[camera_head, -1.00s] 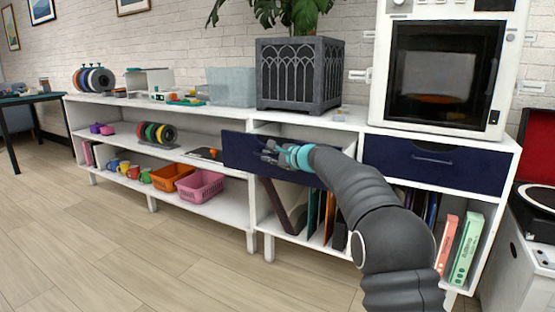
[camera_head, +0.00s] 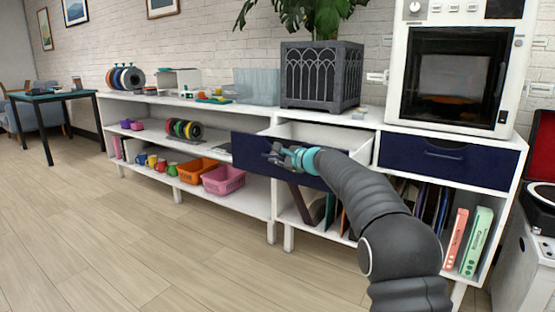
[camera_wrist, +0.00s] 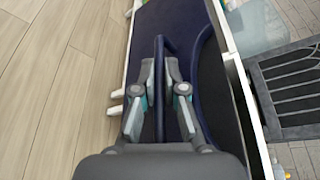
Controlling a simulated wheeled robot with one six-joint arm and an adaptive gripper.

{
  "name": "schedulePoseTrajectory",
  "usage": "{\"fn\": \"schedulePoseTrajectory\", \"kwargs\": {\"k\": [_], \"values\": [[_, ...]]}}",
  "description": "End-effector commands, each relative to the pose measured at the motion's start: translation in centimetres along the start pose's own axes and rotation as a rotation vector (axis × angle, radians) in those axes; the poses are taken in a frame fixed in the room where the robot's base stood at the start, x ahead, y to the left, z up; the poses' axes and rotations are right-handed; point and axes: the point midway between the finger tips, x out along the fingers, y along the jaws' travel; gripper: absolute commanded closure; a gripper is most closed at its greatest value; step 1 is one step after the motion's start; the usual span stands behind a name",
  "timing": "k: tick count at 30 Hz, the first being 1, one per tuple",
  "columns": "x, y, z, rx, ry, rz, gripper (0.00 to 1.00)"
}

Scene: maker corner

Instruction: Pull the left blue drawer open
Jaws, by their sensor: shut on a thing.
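The left blue drawer (camera_head: 248,148) stands well out from the white cabinet, and the white inside of its box shows behind the dark blue front. In the wrist view its front (camera_wrist: 200,20) fills the middle, with a dark blue bar handle (camera_wrist: 160,80) running lengthwise. My gripper (camera_head: 276,152) is at the drawer front in the head view. In the wrist view my gripper (camera_wrist: 160,75) has one finger on each side of the handle and is shut on it. The handle is mostly hidden by the fingers in the head view.
The right blue drawer (camera_head: 448,162) is closed. A grey planter (camera_head: 318,76) and a white machine with a dark window (camera_head: 452,80) stand on the cabinet top. Baskets (camera_head: 222,180) and mugs sit on the lower shelf. The wooden floor (camera_head: 130,240) in front is clear.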

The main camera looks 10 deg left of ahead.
Motion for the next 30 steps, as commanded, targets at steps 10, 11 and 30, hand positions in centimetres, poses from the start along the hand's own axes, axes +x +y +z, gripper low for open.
{"fn": "schedulePoseTrajectory", "kwargs": {"k": [10, 11, 30], "values": [[0.1, 0.1, 0.0, 0.000, 0.001, 0.001, 0.79], [0.1, 0.1, 0.0, 0.000, 0.001, 0.001, 0.79], [-7.6, -0.1, -0.2, 0.001, 0.005, -0.002, 0.79]]}}
